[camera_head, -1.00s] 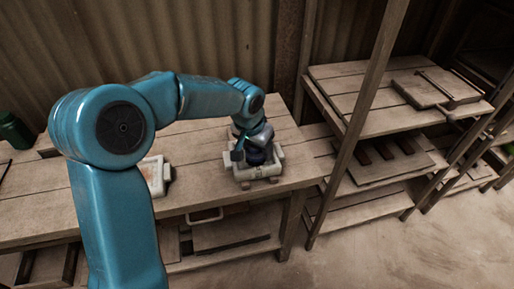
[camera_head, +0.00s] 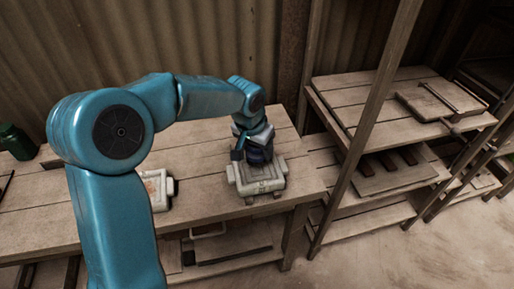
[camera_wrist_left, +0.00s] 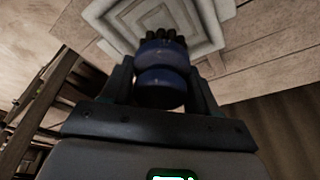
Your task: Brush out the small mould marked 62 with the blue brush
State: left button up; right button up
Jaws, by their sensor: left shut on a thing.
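The pale small mould (camera_head: 270,184) stands on the workbench, right of the middle of its top. Its marking is too small to read. In the left wrist view the mould (camera_wrist_left: 208,10) shows a stepped square recess. My left gripper (camera_head: 258,150) is shut on the blue brush (camera_head: 259,156) at the mould's back part. In the left wrist view the blue brush (camera_wrist_left: 161,75) sits between the fingers, its dark bristles pointing at the recess. I cannot tell if the bristles touch the mould. My right gripper is not in view.
Another pale mould (camera_head: 157,190) lies on the workbench (camera_head: 205,190), partly behind my left arm. A green container (camera_head: 15,142) stands at the far left. A wooden rack (camera_head: 375,100) with boards stands on the right. A corrugated wall closes off the back.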

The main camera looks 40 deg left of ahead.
pick_arm(q)
jog(key=shift+w+r+p, duration=0.1)
jog(key=shift+r+p, duration=0.5)
jog(key=shift+r, duration=0.3)
notch_tip(320, 180, up, 2)
jog(key=shift+r+p, duration=0.2)
jog(key=shift+p, duration=0.65)
jog(key=shift+r+p, duration=0.35)
jog(key=shift+r, duration=0.15)
